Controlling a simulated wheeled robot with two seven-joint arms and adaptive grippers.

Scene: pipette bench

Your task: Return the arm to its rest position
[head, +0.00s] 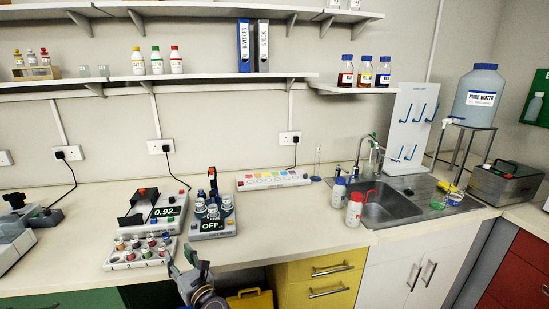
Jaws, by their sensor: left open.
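My left gripper (188,262) is at the front edge of the bench, at the bottom of the head view. It is open, and nothing shows between its fingers. It is just right of the vial rack (137,257), with a small gap or slight overlap that I cannot judge. My right gripper is not in view.
The worktop (300,235) is clear right of the device reading OFF (213,229). A device reading 0.92 (156,213) stands behind the rack. A sink (388,204), squeeze bottles (355,209) and a pegboard (411,128) are at right. Shelves (180,78) hang above.

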